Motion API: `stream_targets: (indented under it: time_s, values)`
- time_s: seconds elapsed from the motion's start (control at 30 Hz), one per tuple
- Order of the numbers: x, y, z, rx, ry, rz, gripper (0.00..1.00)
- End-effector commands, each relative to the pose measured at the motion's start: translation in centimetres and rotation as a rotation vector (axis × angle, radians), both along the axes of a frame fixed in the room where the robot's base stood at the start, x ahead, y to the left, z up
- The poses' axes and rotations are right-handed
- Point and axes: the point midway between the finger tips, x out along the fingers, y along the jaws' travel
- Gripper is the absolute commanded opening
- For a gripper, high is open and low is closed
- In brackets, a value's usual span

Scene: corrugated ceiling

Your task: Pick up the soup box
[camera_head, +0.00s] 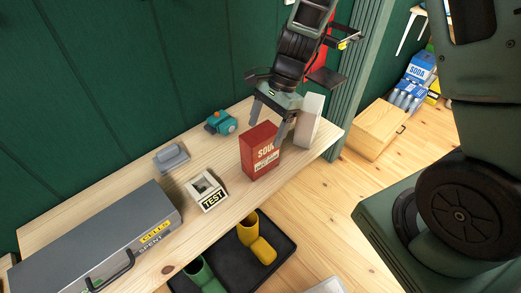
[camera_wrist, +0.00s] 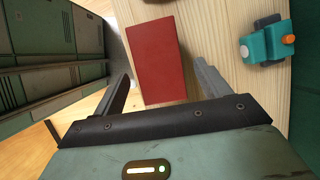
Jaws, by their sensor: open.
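The soup box (camera_head: 259,151) is a red upright carton with pale lettering, standing on the wooden shelf near its front edge. In the wrist view the red soup box (camera_wrist: 157,60) shows its plain top and side, lying ahead of and between the two fingers. My gripper (camera_head: 272,122) is above and behind the box in the head view, with its fingers apart. In the wrist view my gripper (camera_wrist: 165,88) is open and empty, and the box's near end reaches about the fingertips. I cannot tell whether a finger touches the box.
A white box (camera_head: 309,121) stands close right of the soup box. A teal toy-like object (camera_head: 221,122) lies behind left. A TEST block (camera_head: 207,192), a grey object (camera_head: 171,158) and a grey case (camera_head: 95,245) sit further left on the shelf (camera_head: 240,199).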

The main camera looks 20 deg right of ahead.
Motion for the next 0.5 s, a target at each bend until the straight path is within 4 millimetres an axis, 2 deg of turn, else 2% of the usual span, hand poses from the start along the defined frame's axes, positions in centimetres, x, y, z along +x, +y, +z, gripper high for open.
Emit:
stream_targets:
  time_s: [0.33, 0.5]
  values:
    - [-0.4, 1.5, -3.9, 0.000, 0.004, -0.001, 0.75]
    - [-0.5, 1.9, -4.8, 0.000, 0.001, -0.001, 0.75]
